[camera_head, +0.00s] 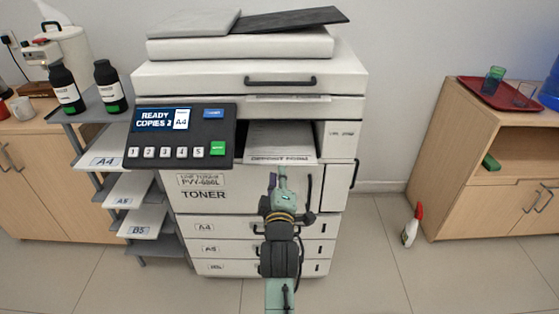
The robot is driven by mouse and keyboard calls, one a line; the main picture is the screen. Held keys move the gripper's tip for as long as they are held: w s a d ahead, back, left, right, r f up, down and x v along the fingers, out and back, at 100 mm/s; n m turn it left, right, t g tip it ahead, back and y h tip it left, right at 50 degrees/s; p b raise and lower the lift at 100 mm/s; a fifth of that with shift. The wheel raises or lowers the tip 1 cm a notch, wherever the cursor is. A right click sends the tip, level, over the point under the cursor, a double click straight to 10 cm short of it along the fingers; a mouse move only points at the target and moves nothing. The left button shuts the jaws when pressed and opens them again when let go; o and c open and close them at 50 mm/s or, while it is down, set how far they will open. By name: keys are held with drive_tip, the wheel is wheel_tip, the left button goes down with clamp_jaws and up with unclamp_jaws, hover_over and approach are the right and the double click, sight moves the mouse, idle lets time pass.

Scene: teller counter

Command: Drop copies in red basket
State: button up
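White paper (280,138) lies in the output slot of the white copier, with dark print along its front edge. I cannot tell how many sheets there are. My gripper (282,172) is in front of the copier, just below the paper's front edge as seen here. It is small and seen from behind, so I cannot tell whether its fingers are open or touch the paper. The copier's panel (180,137) reads "READY COPIES 2" and "A4". No red basket shows in this view.
A shelf rack (105,163) with paper labelled A4, A5 and B5 stands left of the copier. Two dark bottles (108,88) stand on top. A red tray (499,93) with cups rests on the right cabinet. A spray bottle (411,228) stands on the otherwise clear floor at right.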

sight(279, 163)
drive_tip(key=shift+w+f+n+b, duration=0.1)
drive_tip(key=shift+w+f+n, duration=0.4)
drive_tip(key=shift+w, duration=0.95)
drive_tip(key=shift+w+f+n+b, duration=0.15)
drive_tip(key=shift+w+n, duration=0.6)
drive_tip(key=shift+w, duration=0.65)
drive_tip(key=shift+w+f+n+b, duration=0.1)
drive_tip(key=shift+w+f+n, duration=0.4)
drive_tip(key=shift+w, duration=0.95)
drive_tip(key=shift+r, duration=0.2)
clamp_jaws()
